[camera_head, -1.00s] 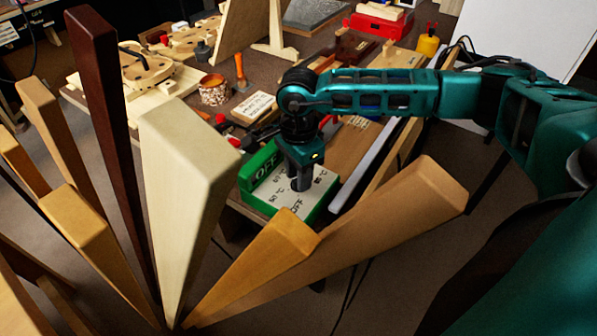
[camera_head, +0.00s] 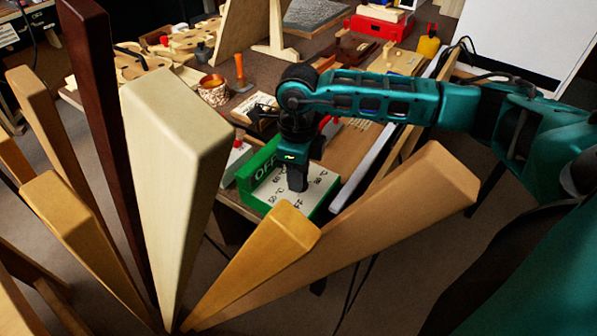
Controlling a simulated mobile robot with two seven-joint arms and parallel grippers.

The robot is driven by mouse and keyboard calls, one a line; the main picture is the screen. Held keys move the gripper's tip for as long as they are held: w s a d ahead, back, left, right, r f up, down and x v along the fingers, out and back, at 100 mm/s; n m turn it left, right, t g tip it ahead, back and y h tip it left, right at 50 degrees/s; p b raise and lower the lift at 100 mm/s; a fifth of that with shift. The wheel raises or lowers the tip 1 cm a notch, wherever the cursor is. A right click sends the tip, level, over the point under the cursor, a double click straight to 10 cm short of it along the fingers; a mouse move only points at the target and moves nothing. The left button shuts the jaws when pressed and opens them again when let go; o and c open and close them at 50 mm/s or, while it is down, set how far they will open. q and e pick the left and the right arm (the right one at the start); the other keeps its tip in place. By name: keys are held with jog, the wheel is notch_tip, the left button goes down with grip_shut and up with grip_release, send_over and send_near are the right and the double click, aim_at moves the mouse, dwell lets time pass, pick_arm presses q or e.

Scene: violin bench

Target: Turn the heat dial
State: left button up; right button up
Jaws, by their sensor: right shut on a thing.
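The heat dial unit is a green box (camera_head: 247,170) with a white face, printed temperature marks and the word OFF. It stands at the near edge of the bench. My right gripper (camera_head: 298,187) points down onto the middle of the white face and is shut on the dial's knob, which the fingers hide. The dial's exact setting cannot be read. The near corner of the box is hidden behind a wooden piece. My left gripper is not in view.
Several tapered wooden pieces (camera_head: 180,130) rise in front of the bench and block the near side. A cork-like cup (camera_head: 213,92), an orange-handled tool (camera_head: 240,70) and a red box (camera_head: 378,27) are on the bench (camera_head: 225,200).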

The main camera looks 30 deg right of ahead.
jog(key=m, duration=0.4)
jog(key=shift+m, duration=0.3)
jog(key=m, duration=0.3)
jog(key=shift+d+m, duration=0.1)
jog(key=shift+m, duration=0.3)
jog(key=m+p, duration=0.1)
jog(key=m, duration=0.1)
jog(key=shift+r+m, duration=0.1)
jog(key=shift+m, duration=0.3)
jog(key=m, duration=0.2)
jog(key=shift+m+p, duration=0.3)
jog(key=shift+p, duration=0.05)
jog(key=m+p, duration=0.1)
jog(key=m, duration=0.1)
jog(key=shift+m, duration=0.4)
jog(key=m+p, duration=0.1)
jog(key=m, duration=0.1)
jog(key=shift+m, duration=0.3)
jog(key=m+p, duration=0.2)
jog(key=m, duration=0.3)
jog(key=shift+d, duration=0.1)
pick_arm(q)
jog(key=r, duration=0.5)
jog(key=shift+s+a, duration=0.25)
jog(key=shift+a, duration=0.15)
pick_arm(e)
jog(key=shift+m, duration=0.3)
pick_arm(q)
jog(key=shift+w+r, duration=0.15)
